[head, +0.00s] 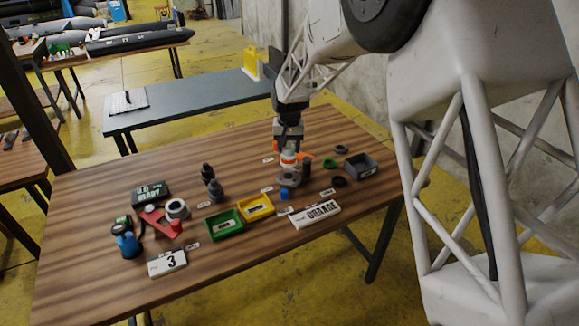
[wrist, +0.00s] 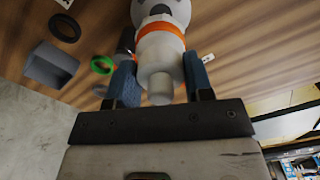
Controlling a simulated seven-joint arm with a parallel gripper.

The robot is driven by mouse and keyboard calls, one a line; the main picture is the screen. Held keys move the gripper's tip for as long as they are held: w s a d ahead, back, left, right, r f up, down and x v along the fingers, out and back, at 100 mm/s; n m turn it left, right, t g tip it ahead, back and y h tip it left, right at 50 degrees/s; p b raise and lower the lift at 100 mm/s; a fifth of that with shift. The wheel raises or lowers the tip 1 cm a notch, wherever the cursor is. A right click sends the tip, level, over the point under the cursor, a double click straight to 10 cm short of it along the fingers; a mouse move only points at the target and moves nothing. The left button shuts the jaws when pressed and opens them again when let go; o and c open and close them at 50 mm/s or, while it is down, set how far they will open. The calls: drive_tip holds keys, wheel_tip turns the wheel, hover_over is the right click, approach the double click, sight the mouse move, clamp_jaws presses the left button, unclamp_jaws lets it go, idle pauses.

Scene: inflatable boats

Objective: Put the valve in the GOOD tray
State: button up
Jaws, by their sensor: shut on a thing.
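The valve (wrist: 163,50) is white with an orange ring. My gripper (wrist: 160,78) is shut on its narrow white end, with a blue-grey finger on each side. In the head view the valve (head: 289,157) hangs below my gripper (head: 289,145), over a grey round part (head: 288,179) on the table; whether they touch is unclear. A green tray (head: 238,233) and a yellow tray (head: 268,213) stand left of the gripper, and a grey tray (head: 372,170) stands to its right. The labels in the trays are too small to read, so I cannot tell which is GOOD.
A green ring (head: 330,164), a dark ring (head: 339,182) and a blue cap (head: 284,194) lie near the gripper. The table's (head: 95,225) left end is bare.

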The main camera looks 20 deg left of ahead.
drive_tip(key=shift+r, duration=0.3)
